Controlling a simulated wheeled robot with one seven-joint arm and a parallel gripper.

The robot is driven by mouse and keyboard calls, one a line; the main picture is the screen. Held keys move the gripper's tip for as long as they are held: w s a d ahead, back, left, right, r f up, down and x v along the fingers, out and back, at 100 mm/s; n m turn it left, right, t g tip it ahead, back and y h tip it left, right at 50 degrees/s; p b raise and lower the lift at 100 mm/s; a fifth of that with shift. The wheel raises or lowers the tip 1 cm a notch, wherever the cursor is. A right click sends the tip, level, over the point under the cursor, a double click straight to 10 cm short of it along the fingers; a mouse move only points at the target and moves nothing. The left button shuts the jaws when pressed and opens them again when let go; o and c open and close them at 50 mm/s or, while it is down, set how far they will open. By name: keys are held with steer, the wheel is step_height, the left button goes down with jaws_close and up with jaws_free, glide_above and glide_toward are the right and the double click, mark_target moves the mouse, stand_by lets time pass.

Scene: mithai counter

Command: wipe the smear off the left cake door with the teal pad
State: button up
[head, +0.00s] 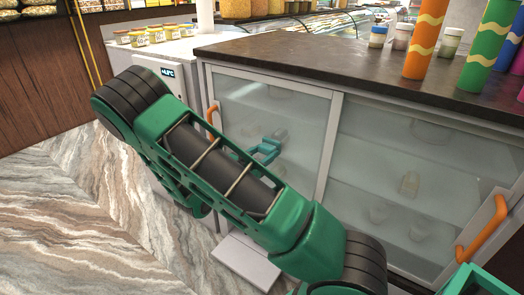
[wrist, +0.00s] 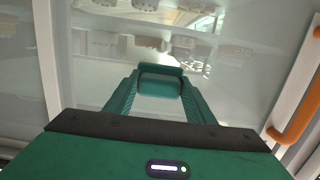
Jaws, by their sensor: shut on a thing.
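The left cake door (head: 240,97) is a white-framed frosted glass panel with an orange handle at its left edge. My gripper (head: 266,150) is in front of this door, partly hidden behind my own arm. In the wrist view my gripper (wrist: 160,92) has its teal fingers shut on the teal pad (wrist: 160,76), a small block at the fingertips. The pad faces the glass; I cannot tell whether it touches. The glass fills most of the wrist view, with an orange handle (wrist: 296,108) at the right. I cannot clearly make out the smear among the pale shapes behind the glass.
The right cake door (head: 395,165) appears shut, with its orange handle (head: 482,228) at the right. The dark countertop (head: 330,70) above holds small jars (head: 400,37) and tall orange (head: 426,38) and green (head: 490,45) patterned cylinders. The marble floor (head: 90,225) at left is clear.

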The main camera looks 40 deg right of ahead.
mark_target(270, 151)
steer(key=shift+s+d+f, duration=0.1)
steer(key=shift+s+f, duration=0.25)
steer(key=shift+f, duration=0.8)
steer(key=shift+s+d+f, duration=0.1)
steer(key=shift+s+f, duration=0.2)
steer(key=shift+f, duration=0.85)
steer(key=shift+s+d+f, duration=0.1)
steer(key=shift+s+f, duration=0.25)
steer(key=shift+f, duration=0.8)
steer(key=shift+d+r, duration=0.15)
steer(key=shift+r, duration=2.1)
steer(key=shift+r, duration=2.1)
steer(key=shift+s, duration=0.15)
steer(key=shift+s+d, duration=0.35)
steer(key=shift+s, duration=0.45)
steer(key=shift+a+f, duration=0.2)
steer(key=shift+f, duration=4.15)
